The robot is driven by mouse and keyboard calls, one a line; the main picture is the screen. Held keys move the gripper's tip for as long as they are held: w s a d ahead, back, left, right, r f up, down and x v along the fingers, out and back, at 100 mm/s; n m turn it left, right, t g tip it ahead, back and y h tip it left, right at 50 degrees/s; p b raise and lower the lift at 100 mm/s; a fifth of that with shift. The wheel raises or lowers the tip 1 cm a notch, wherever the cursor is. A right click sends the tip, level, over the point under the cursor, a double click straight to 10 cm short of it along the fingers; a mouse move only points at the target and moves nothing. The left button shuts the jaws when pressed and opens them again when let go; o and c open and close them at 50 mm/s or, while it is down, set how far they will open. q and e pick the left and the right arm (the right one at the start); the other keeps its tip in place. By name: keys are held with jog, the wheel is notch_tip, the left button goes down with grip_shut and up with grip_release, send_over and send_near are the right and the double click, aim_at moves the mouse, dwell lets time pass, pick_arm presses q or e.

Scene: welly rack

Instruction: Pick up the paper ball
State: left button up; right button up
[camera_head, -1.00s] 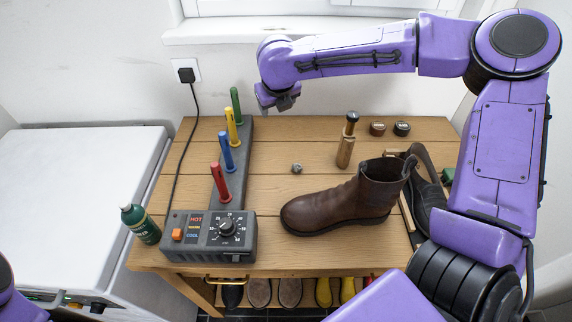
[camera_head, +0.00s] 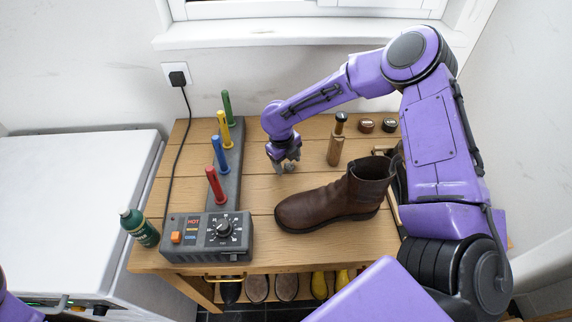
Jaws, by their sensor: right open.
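The paper ball, a small crumpled grey lump (camera_head: 289,167), lies on the wooden bench top behind the brown boot's toe. It is mostly hidden by my right gripper (camera_head: 284,168), which points down right at it. The right gripper is open, its fingertips low near the bench top. I cannot tell whether the fingers straddle the ball or touch it. My left gripper is out of view.
The brown boot (camera_head: 330,204) stands just in front. A dryer with coloured pegs (camera_head: 208,238) and a green bottle (camera_head: 139,228) are left.

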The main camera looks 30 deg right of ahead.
jog(key=shift+d+f, duration=0.1)
jog(key=shift+f, duration=0.25)
jog(key=c, duration=1.1)
jog(key=shift+r, duration=0.15)
jog(key=shift+c, duration=0.2)
